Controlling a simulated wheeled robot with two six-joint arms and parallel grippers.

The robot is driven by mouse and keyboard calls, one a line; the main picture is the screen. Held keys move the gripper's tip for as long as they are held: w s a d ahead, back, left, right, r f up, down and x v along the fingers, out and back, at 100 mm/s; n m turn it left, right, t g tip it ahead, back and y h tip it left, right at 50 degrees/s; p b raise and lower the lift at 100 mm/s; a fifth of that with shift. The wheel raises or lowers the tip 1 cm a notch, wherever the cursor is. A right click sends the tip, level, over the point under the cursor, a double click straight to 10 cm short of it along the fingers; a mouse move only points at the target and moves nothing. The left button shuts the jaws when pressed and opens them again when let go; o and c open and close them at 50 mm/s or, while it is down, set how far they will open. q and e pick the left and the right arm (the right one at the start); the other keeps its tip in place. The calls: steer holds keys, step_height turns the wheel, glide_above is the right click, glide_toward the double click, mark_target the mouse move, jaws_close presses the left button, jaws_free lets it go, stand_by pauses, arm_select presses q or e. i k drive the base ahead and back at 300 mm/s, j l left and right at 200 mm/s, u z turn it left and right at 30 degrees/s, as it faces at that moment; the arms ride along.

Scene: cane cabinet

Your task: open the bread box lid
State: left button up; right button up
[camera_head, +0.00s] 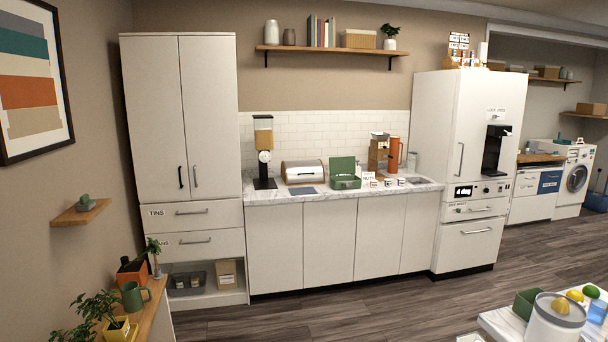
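The bread box (303,171) stands on the marble counter against the white tiled backsplash, between a tall dispenser and a green box. It has a white rounded front with a dark handle mark and wooden ends. Its lid looks closed, though it is small at this distance. Neither of my grippers shows in the head view, and no arm is in the picture.
A tall white cabinet (183,120) stands left, a fridge (460,130) right. The wooden floor (340,310) before the counter is clear.

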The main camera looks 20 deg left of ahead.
mark_target(309, 170)
steer(key=i+j, duration=0.2)
steer(key=j, duration=0.15)
steer(key=i+j, duration=0.15)
steer(key=j, duration=0.2)
steer(key=i+j, duration=0.2)
steer(key=j, duration=0.15)
steer(key=i+j, duration=0.2)
steer(key=j, duration=0.15)
steer(key=i+j, duration=0.15)
steer(key=j, duration=0.2)
steer(key=i+j, duration=0.2)
steer(key=i, duration=0.25)
steer(key=i+j, duration=0.25)
steer(key=i, duration=0.25)
steer(key=i+j+u, duration=0.1)
steer(key=i, duration=0.35)
steer(key=i+j, duration=0.3)
steer(key=i, duration=0.2)
steer(key=i+l, duration=0.1)
steer(key=i, duration=0.35)
steer(key=i+l, duration=0.15)
steer(key=i, duration=0.35)
steer(key=i+l, duration=0.1)
steer(key=i, duration=0.35)
steer(key=u, duration=0.05)
